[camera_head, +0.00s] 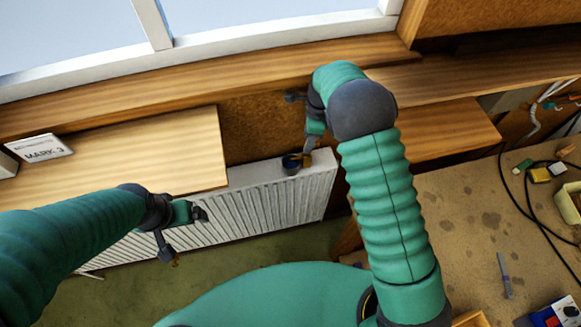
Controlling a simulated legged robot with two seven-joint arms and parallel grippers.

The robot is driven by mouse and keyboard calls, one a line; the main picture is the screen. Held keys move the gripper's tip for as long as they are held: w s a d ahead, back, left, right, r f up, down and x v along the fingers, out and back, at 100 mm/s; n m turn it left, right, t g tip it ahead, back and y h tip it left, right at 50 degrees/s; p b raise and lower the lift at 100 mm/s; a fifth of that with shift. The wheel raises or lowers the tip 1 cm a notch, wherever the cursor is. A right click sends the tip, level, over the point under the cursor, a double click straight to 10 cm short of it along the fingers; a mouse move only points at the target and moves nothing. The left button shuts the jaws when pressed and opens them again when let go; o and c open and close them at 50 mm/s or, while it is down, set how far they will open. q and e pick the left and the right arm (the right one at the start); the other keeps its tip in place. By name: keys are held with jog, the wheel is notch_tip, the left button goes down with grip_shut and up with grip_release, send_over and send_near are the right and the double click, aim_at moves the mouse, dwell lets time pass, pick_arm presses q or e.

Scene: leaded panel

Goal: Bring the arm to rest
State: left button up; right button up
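My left arm comes in from the left. Its gripper (187,236) is over the radiator's left part, with its two dark fingers spread apart and nothing visible between them. My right arm rises from the bottom and bends at a dark grey joint. Its gripper (301,126) hangs near the radiator's right end, below the window ledge. Its fingers look spread apart and no held object shows. One fingertip is close to a small dark round thing (291,164) at the radiator's top; I cannot tell whether they touch.
A white ribbed radiator (262,208) stands below a wooden shelf (150,150). A "MARK 3" card (40,147) lies on the shelf. At right, a stained brown worktop (470,215) carries black cable, a yellow block (541,174), a small tool (505,275) and a blue box (556,313).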

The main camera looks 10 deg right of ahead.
notch_tip(320, 180, up, 11)
jog(key=d+b, duration=0.1)
jog(key=b, duration=0.1)
jog(key=s+f+n+t+b, duration=0.1)
jog(key=s+f+n+b, duration=0.5)
jog(key=s+f+n, duration=0.2)
jog(key=s+d+f+n+t+h+b, duration=0.1)
jog(key=s+f+n+b, duration=0.5)
jog(key=s+f+n, duration=0.3)
jog(key=s+n, duration=0.3)
jog(key=s, duration=0.2)
jog(key=shift+s+d+n, duration=0.25)
jog(key=shift+d+n, duration=0.05)
jog(key=shift+f, duration=0.1)
jog(key=shift+s+d, duration=0.1)
